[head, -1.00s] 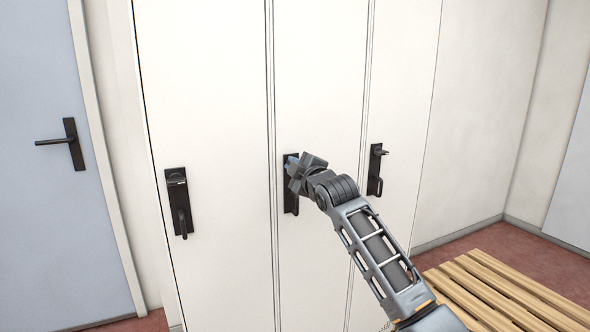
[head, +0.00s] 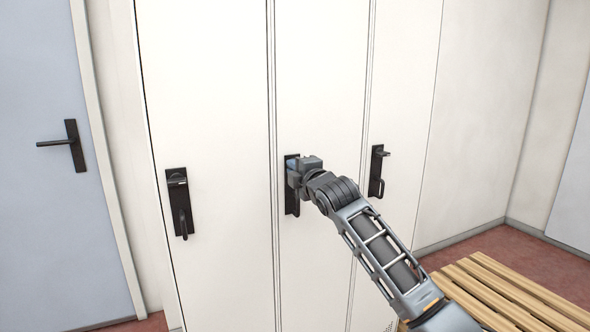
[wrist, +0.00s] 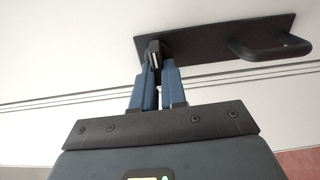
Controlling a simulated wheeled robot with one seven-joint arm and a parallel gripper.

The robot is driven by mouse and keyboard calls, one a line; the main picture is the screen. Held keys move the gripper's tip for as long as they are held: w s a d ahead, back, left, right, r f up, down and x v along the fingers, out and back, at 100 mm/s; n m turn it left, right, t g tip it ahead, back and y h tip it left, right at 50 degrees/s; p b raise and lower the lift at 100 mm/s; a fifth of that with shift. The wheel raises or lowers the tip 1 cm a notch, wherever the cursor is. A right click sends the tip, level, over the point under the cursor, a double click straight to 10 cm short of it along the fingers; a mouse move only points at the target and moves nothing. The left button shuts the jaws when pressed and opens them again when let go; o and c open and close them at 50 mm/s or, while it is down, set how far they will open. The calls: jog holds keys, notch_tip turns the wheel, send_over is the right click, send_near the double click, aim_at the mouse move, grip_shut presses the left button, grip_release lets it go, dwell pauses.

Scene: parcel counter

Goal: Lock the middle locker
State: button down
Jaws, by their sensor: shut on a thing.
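The middle locker (head: 318,85) is a tall white door, closed flush with its neighbours. Its black lock plate (head: 290,201) is partly hidden behind my gripper (head: 292,167) in the head view. In the wrist view the plate (wrist: 215,40) carries a pull handle (wrist: 270,48) and a small black thumb-turn (wrist: 154,52) with a pale mark. My gripper's blue fingers (wrist: 156,80) are closed around the thumb-turn, with the pull handle to their right and clear of them. The finger contact is partly hidden.
The left locker has a black lock plate with a handle (head: 180,203), and the right locker has a similar one (head: 376,172). A slatted wooden bench (head: 510,293) stands at the lower right. A grey-blue door with a black lever (head: 65,143) is at the far left.

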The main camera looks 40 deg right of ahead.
jog(key=shift+r, duration=0.15)
jog(key=c, duration=1.2)
grip_release()
jog(key=v, duration=0.7)
jog(key=shift+s+a+b, duration=0.15)
jog(key=shift+s+b, duration=0.15)
jog(key=shift+s, duration=0.05)
